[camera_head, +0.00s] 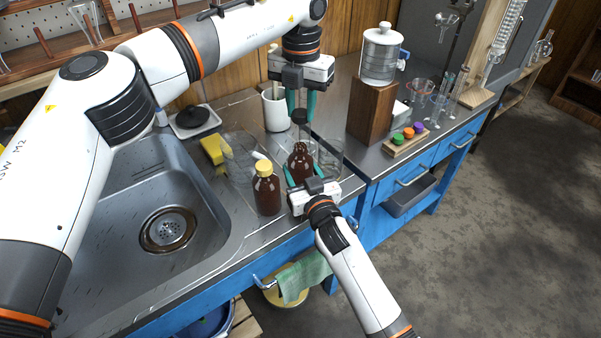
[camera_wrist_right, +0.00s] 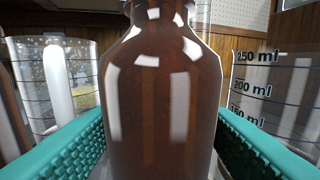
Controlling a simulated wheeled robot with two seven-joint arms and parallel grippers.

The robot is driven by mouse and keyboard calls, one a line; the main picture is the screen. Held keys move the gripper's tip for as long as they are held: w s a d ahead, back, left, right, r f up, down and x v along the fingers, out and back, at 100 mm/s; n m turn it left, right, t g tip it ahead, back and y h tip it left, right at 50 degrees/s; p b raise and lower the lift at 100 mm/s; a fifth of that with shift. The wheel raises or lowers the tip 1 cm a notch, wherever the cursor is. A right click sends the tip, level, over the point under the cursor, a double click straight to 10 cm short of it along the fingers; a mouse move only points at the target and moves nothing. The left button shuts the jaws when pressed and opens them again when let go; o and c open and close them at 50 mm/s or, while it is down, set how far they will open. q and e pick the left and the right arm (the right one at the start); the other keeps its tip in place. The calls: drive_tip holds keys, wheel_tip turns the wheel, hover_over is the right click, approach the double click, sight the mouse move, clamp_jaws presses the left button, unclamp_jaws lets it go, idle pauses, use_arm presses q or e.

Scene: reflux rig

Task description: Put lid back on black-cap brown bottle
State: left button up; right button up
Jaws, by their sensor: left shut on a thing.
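The open brown bottle (camera_head: 299,161) stands upright near the counter's front edge. It also fills the middle of the right wrist view (camera_wrist_right: 163,105). My right gripper (camera_head: 301,178) has its teal fingers on either side of the bottle body, seemingly pressed against it. My left gripper (camera_head: 301,103) points down above the bottle, shut on the black cap (camera_head: 300,117). The cap is right over the bottle's neck, with a small gap that I cannot judge exactly. The bottle's lower part is hidden by my right gripper in the head view.
A yellow-capped brown bottle (camera_head: 266,190) stands close at the left. Glass beakers (camera_head: 240,155) (camera_head: 329,155) stand behind and on both sides. A white cup (camera_head: 276,108), a wooden block (camera_head: 371,109) and a rack with coloured caps (camera_head: 407,138) are farther back. The sink (camera_head: 150,190) is left.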

drive_tip(key=c, duration=0.5)
use_arm(q)
drive_tip(key=shift+f, duration=2.45)
use_arm(e)
drive_tip(key=shift+o, duration=0.2)
use_arm(q)
drive_tip(key=shift+f, duration=0.1)
drive_tip(key=shift+f, duration=0.8)
drive_tip(key=shift+f, duration=0.55)
